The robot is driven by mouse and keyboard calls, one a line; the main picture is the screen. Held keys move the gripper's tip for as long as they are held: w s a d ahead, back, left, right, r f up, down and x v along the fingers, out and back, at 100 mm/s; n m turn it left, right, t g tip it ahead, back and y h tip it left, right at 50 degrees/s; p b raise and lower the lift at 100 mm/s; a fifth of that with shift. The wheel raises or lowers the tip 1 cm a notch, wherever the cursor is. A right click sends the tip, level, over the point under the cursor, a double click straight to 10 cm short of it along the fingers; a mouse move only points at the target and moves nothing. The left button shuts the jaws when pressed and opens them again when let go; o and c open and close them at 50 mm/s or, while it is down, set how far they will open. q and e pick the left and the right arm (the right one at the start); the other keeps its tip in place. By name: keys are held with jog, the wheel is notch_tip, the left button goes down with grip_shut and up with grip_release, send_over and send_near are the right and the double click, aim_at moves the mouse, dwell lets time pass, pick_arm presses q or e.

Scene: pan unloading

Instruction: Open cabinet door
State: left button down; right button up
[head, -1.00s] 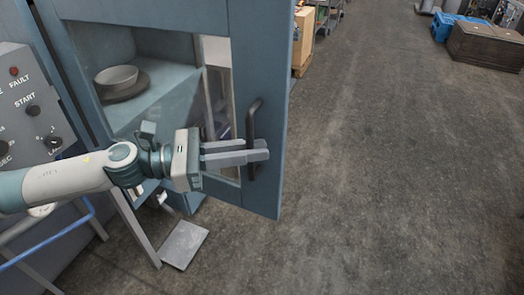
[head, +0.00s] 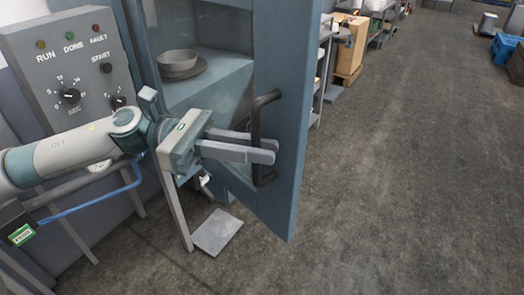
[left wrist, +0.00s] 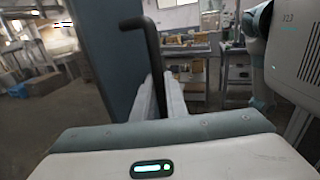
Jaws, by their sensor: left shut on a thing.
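The blue cabinet door (head: 292,130) has a window and a dark bar handle (head: 257,118). It appears to stand partly open, but the exact angle is hard to judge. My left gripper (head: 268,151) comes in from the left, with its fingers shut around the upright part of the handle. In the left wrist view the handle (left wrist: 152,50) rises from between the fingers (left wrist: 159,97), beside the door panel (left wrist: 108,65). A grey pan (head: 178,62) shows inside the cabinet on a shelf (head: 222,77). My right gripper is not in view.
A control panel (head: 60,55) with knobs and lamps stands left of the cabinet. Shelving with boxes (head: 350,45) stands beyond the door.

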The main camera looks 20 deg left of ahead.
pick_arm(q)
jog(key=c, duration=2)
grip_release()
jog(key=shift+c, duration=0.2)
jog(key=shift+a, duration=0.1)
